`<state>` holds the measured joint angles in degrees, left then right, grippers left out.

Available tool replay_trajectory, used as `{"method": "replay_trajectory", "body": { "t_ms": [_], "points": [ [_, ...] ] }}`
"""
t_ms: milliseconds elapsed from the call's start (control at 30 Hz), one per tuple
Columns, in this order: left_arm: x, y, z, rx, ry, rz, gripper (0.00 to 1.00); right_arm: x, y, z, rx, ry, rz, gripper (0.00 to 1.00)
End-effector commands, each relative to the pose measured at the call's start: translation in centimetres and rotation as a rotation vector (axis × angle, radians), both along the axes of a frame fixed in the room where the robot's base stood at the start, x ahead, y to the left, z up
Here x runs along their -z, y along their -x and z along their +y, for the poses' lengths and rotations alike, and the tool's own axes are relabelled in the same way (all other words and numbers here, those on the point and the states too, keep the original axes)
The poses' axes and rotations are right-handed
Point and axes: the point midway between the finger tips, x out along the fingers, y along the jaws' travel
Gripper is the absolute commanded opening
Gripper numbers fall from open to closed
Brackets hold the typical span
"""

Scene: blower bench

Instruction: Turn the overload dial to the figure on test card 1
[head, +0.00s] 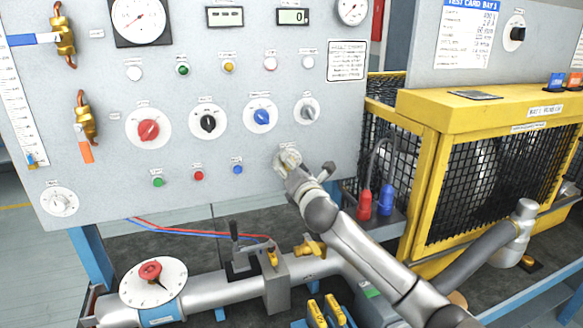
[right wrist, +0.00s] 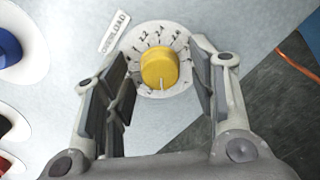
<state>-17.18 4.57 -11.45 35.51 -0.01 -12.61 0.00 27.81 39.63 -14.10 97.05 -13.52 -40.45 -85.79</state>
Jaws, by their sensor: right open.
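The overload dial (right wrist: 158,66) shows in the right wrist view, with a yellow knob on a white round scale and an "OVERLOAD" label beside it. A white mark on the knob points toward the bottom of that picture. My right gripper (right wrist: 160,90) is open, with one finger on each side of the knob and visible gaps to it. In the head view my right gripper (head: 288,163) is at the lower right of the grey panel and hides most of the dial. The test card (head: 466,33), headed "TEST CARD BAY 1", hangs at upper right; its figures are too small to read surely.
Red (head: 149,130), black (head: 208,123) and blue (head: 261,116) knobs sit above my right gripper, with a grey one (head: 307,111) nearby. Buttons, including a blue one (head: 238,169), are to its left. A yellow mesh cage (head: 430,170) stands at right. Pipework (head: 210,292) runs below.

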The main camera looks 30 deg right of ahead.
Motion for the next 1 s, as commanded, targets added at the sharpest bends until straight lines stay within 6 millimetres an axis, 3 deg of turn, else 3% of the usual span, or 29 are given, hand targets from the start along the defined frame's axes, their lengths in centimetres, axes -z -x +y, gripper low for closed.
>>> {"method": "replay_trajectory", "body": {
  "t_ms": [133, 500, 767, 1000],
  "points": [
    [0.0, 0.0, 0.0, 0.000, 0.000, 0.000, 0.00, 0.0, 0.0, 0.0, 0.000, 0.000, 0.000, 0.51],
    [0.0, 0.0, 0.0, 0.000, 0.000, 0.000, 0.00, 0.0, 0.0, 0.0, 0.000, 0.000, 0.000, 0.07],
    [-0.3, 0.0, 0.0, 0.000, 0.000, 0.000, 0.00, -0.1, 0.0, 0.0, 0.000, -0.032, -0.007, 0.07],
    [-1.1, 0.0, 0.0, 0.000, 0.000, 0.000, 0.00, -0.2, 0.0, 0.0, 0.001, -0.159, -0.037, 0.07]
  ]
}}
